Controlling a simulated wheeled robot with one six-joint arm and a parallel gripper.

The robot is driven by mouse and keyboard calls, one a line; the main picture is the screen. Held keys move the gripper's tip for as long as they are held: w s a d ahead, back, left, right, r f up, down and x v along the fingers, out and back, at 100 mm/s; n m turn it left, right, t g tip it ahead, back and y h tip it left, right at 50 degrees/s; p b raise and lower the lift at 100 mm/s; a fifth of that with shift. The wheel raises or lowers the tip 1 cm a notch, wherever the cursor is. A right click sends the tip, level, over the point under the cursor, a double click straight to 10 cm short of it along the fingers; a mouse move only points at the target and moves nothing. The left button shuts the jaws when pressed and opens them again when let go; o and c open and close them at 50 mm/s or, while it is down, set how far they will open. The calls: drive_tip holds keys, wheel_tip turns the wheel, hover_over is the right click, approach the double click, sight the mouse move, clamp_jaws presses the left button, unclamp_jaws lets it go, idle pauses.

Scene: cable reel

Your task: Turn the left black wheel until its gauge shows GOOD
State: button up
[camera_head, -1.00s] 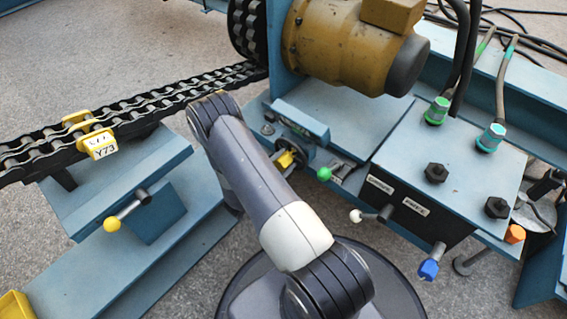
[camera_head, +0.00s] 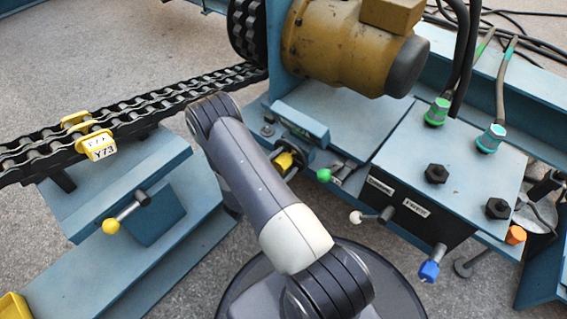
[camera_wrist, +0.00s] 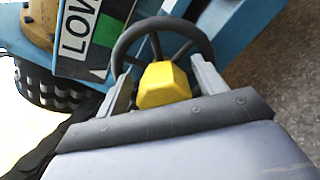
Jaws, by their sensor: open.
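The black wheel (camera_wrist: 202,42) with a yellow hub (camera_wrist: 163,85) fills the middle of the wrist view. In the head view its yellow hub (camera_head: 284,160) shows beside my arm, which hides part of the wheel. My gripper (camera_wrist: 165,82) is open, with one finger on each side of the yellow hub, over the near part of the wheel. I cannot tell whether the fingers touch it. The gauge (camera_wrist: 90,38) at upper left of the wrist view shows "LOW" on white and a green band beside it. Its pointer cannot be made out.
A yellow-brown motor (camera_head: 345,50) stands behind the wheel. A chain (camera_head: 130,115) with a yellow tag runs left. A green-knobbed lever (camera_head: 324,175) is just right of the wheel. A blue box (camera_head: 450,150) with levers and hoses stands further right.

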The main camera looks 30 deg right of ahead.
drive_tip(key=p+v, duration=0.2)
drive_tip(key=v, duration=0.8)
drive_tip(key=shift+a+p, duration=0.35)
drive_tip(key=shift+p, duration=0.05)
drive_tip(key=shift+s, duration=0.1)
idle(0.6)
drive_tip(key=b+x, duration=0.2)
drive_tip(key=x, duration=0.7)
drive_tip(key=shift+d+b, duration=0.25)
drive_tip(key=shift+b, duration=0.05)
drive_tip(key=shift+w+d, duration=0.3)
drive_tip(key=shift+d, duration=0.35)
drive_tip(key=shift+a, duration=0.15)
